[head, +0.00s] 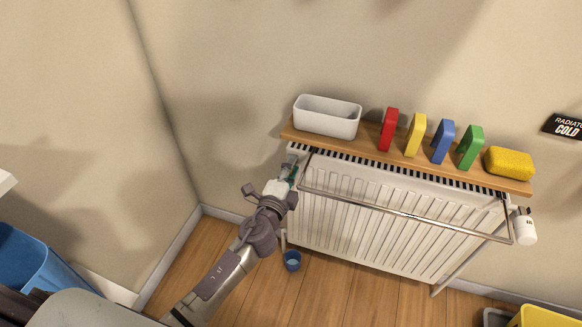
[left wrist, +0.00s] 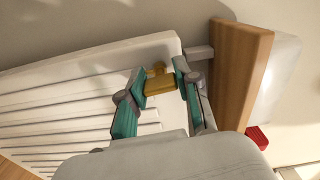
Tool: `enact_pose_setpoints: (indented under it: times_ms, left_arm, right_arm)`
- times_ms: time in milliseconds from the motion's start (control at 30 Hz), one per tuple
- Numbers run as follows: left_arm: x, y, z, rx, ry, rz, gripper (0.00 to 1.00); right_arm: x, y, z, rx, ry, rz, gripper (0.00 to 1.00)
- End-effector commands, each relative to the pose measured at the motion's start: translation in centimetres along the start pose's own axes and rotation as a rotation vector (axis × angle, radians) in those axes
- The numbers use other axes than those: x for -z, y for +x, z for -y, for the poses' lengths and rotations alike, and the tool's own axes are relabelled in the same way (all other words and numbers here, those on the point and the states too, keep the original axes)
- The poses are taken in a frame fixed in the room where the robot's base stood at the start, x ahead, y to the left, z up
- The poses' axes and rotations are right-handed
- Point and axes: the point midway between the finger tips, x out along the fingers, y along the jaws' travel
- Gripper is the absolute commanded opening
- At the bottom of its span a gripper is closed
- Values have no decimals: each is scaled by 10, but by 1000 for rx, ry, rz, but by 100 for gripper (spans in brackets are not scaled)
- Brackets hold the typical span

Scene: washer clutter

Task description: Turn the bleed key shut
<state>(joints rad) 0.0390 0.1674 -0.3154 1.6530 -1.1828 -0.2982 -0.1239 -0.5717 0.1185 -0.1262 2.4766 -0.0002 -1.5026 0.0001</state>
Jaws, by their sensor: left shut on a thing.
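The brass-yellow bleed key (left wrist: 160,86) is at the end of the white radiator (left wrist: 85,88), near its top corner. My left gripper (left wrist: 161,80) is shut on the key, with a teal finger on each side of it. In the head view my left gripper (head: 288,170) is at the radiator's upper left end, just below the wooden shelf (head: 368,145). The key is hidden there, and the radiator (head: 375,205) shows beyond. My right gripper is in neither view.
On the shelf stand a white bin (head: 327,118), red, yellow, blue and green blocks, and a yellow sponge (head: 509,163). A metal rail (head: 400,213) crosses the radiator's front. A blue cup (head: 292,261) stands on the floor below. A white valve (head: 524,228) is at the right end.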

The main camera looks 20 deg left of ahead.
Motion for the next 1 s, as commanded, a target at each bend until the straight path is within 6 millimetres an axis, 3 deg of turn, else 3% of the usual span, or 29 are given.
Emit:
enact_pose_setpoints:
  times_ms: [200, 800, 833, 967, 1000]
  left_arm:
    - [1, 0, 0, -1, 83, -1, 0]
    - [1, 0, -1, -2, 120, -2, 0]
    - [1, 0, -1, -2, 120, -2, 37]
    - [1, 0, -1, -1, 119, -2, 58]
    - [0, 0, -1, -1, 119, -1, 58]
  right_arm:
    - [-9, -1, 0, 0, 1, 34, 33]
    - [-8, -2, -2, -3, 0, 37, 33]
    - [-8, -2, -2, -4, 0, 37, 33]
    - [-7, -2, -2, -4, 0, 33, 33]
    - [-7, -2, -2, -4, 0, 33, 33]
